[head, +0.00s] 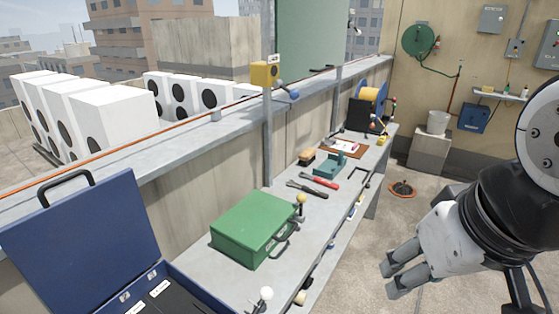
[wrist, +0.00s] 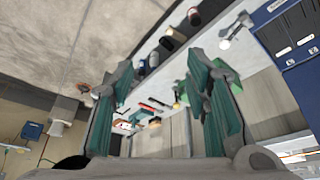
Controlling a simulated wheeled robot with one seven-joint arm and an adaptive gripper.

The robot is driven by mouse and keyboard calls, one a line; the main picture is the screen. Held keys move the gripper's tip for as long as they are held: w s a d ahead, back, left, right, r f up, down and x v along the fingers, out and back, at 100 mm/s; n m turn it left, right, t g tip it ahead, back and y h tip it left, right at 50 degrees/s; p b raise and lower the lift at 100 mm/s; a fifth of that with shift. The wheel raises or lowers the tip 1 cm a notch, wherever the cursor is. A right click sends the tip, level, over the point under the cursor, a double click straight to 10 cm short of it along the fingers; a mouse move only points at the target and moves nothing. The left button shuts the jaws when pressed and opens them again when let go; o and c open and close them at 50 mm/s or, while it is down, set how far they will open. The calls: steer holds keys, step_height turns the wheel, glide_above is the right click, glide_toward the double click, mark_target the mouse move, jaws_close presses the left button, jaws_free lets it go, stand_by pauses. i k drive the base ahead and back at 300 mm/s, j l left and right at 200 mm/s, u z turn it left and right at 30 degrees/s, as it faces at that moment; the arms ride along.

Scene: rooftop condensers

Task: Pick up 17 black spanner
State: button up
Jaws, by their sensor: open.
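A dark spanner-like tool (head: 307,190) lies flat on the grey workbench (head: 215,275), beyond the green case. It looks like the black spanner, but no size marking can be read. A red-handled tool (head: 320,181) lies close beside it on the far side. My gripper (head: 390,279) is open and empty, out to the right of the bench and apart from it. In the wrist view, my gripper's two fingers (wrist: 162,72) stand wide apart, with small bench tools showing between them, too small to tell which is the spanner.
The green case (head: 252,228) stands on the bench nearer me. A blue open case (head: 85,235) is at front left. A teal vise-like tool (head: 330,167) and a yellow reel (head: 371,97) are farther along. A parapet runs behind the bench. An orange-ringed item (head: 402,190) lies on the floor.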

mark_target(312, 191)
steer(key=i+l+u, duration=0.1)
steer(key=i+l, duration=0.35)
steer(key=l, duration=0.15)
steer(key=i+l+u, duration=0.25)
steer(key=i+l, duration=0.2)
steer(key=l, duration=0.25)
steer(key=i+l+u, duration=0.1)
steer(key=l, duration=0.25)
steer(key=i+l, duration=0.3)
steer(key=i+l+u, duration=0.15)
steer(key=l, duration=0.3)
